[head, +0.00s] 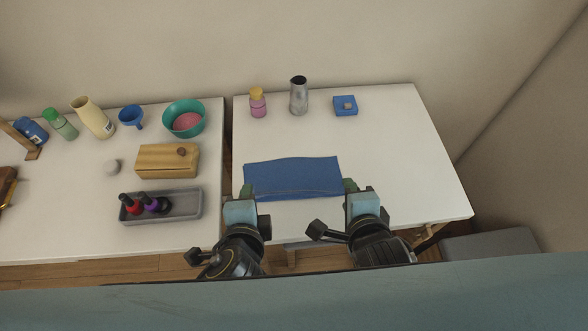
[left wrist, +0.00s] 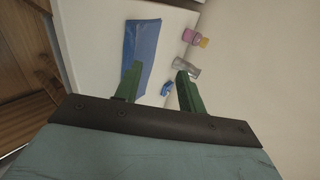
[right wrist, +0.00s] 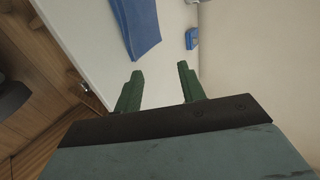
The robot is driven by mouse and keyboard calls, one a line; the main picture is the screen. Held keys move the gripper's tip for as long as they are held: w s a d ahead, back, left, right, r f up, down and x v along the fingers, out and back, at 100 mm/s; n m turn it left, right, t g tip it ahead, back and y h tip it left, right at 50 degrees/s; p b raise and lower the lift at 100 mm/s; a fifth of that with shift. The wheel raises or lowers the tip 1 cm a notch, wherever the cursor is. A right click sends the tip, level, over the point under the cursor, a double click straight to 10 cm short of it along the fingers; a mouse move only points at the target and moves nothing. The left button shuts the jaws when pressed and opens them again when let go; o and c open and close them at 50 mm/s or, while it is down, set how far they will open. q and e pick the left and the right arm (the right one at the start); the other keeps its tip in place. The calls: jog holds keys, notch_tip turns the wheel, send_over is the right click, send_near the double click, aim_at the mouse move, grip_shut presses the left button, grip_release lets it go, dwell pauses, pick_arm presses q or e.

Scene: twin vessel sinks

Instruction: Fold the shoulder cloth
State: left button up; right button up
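The blue cloth (head: 292,177) lies on the right-hand white table as a wide band, with a crease or edge line running along its front side. It also shows in the left wrist view (left wrist: 141,45) and in the right wrist view (right wrist: 138,22). My left gripper (head: 246,188) is at the cloth's front left corner; its green fingers stand apart with nothing between them in the left wrist view (left wrist: 158,76). My right gripper (head: 350,184) is at the cloth's front right corner; its fingers are apart and empty in the right wrist view (right wrist: 160,72). Whether either touches the cloth is unclear.
A pink bottle (head: 257,103), a metal pitcher (head: 299,97) and a blue square item (head: 345,106) stand at the back of this table. The left table holds a wooden box (head: 166,162), a grey tray (head: 186,208) and a teal bowl (head: 184,104). The table right of the cloth is clear.

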dwell(0.4)
pick_arm(q)
jog(key=s+a+f+n+g, duration=0.1)
jog(key=s+a+n+g, duration=0.35)
jog(key=a+n, duration=0.35)
jog(key=s+a+f+n+g, duration=0.25)
jog(key=s+a+n, duration=0.25)
jog(key=a+n, duration=0.3)
pick_arm(e)
jog(key=s+d+f+n+g, duration=0.3)
jog(key=s+d+n+g, duration=0.55)
jog(key=n, duration=1.15)
pick_arm(q)
notch_tip(320, 180, down, 23)
jog(key=s+g, duration=0.2)
pick_arm(e)
notch_tip(320, 180, down, 23)
jog(key=s, duration=0.3)
pick_arm(q)
jog(key=s+a+f+g, duration=0.1)
jog(key=s+a+f, duration=0.1)
jog(key=s+f, duration=1.3)
jog(key=shift+s+a+f+m, duration=0.15)
jog(key=shift+s+f+m, duration=0.2)
jog(key=shift+s, duration=0.3)
pick_arm(e)
jog(key=s+d+f+g, duration=0.1)
jog(key=s+d+f, duration=0.2)
jog(key=s+f, duration=1.3)
jog(key=shift+s+d, duration=0.15)
